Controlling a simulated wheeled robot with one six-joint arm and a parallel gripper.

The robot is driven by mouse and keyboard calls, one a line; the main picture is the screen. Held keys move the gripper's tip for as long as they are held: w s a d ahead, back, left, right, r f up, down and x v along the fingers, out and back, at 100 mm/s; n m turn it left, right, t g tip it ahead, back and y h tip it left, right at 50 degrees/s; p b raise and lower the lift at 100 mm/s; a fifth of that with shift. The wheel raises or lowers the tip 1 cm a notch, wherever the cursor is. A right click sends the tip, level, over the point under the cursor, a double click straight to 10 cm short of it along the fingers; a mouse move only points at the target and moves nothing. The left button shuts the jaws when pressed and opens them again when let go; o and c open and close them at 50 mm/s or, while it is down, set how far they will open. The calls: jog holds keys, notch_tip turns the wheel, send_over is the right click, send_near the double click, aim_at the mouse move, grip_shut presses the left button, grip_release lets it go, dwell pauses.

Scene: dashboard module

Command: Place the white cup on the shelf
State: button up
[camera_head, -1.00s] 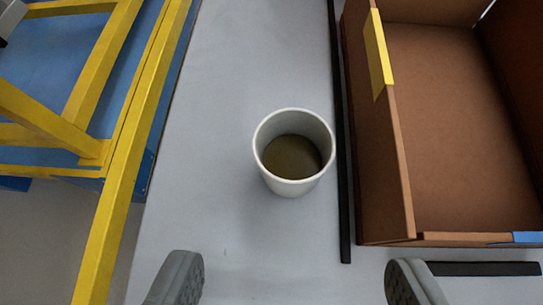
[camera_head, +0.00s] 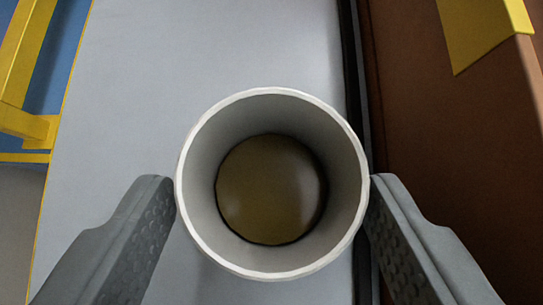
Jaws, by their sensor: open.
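The white cup (camera_head: 200,225) stands upright on the grey surface, seen from above in the head camera view, with a brown inside bottom. My gripper (camera_head: 272,185) is open, with one grey finger on the left of the cup and one on the right. The fingertips are very close to the cup's rim on both sides; I cannot tell whether they touch it. No shelf can be made out for certain in this view.
A brown box (camera_head: 410,120) with a yellow patch (camera_head: 477,32) stands close on the right, beyond a black strip (camera_head: 352,60). A yellow frame (camera_head: 20,70) over blue is at the left edge. The grey surface (camera_head: 200,50) is clear beyond the cup.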

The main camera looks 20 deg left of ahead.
aim_at(271, 138)
jog(key=x, duration=0.5)
jog(key=shift+w+r, duration=0.1)
jog(key=c, duration=0.8)
jog(key=shift+r, duration=0.1)
